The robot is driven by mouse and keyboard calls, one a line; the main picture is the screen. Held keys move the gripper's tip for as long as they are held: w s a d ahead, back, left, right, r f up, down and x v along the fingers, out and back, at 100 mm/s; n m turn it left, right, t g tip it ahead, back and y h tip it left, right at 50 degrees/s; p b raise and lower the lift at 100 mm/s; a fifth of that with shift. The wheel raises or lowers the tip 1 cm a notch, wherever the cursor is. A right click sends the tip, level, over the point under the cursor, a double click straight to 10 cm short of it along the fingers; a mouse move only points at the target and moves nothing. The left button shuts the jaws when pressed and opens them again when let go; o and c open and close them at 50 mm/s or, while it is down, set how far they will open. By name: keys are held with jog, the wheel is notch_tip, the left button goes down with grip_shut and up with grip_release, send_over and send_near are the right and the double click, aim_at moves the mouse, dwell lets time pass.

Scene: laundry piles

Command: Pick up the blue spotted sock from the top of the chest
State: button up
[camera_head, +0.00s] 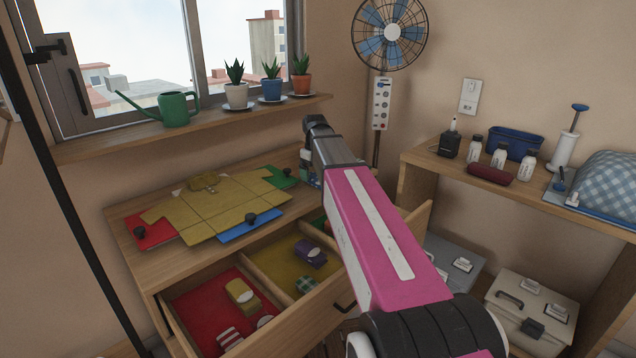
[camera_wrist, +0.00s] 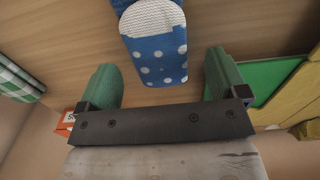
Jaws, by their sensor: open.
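The blue sock with white spots (camera_wrist: 158,58) and a pale ribbed cuff lies on the wooden chest top (camera_wrist: 60,45) in the wrist view. My gripper (camera_wrist: 163,74) has its two green fingers spread wide, with nothing held. The toe end of the sock shows between the fingers, with a gap on each side; I cannot tell how far above it the fingers are. In the head view my arm reaches over the right end of the chest (camera_head: 125,215) and hides most of that end; I cannot make out the sock there.
A green checked cloth (camera_wrist: 18,82) lies left. The open drawer (camera_head: 185,298) holds folded socks. A windowsill (camera_head: 200,125) with plants is above.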

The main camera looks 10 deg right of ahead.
notch_tip(320, 180, down, 2)
jog(key=shift+f, duration=0.15)
jog(key=c, duration=1)
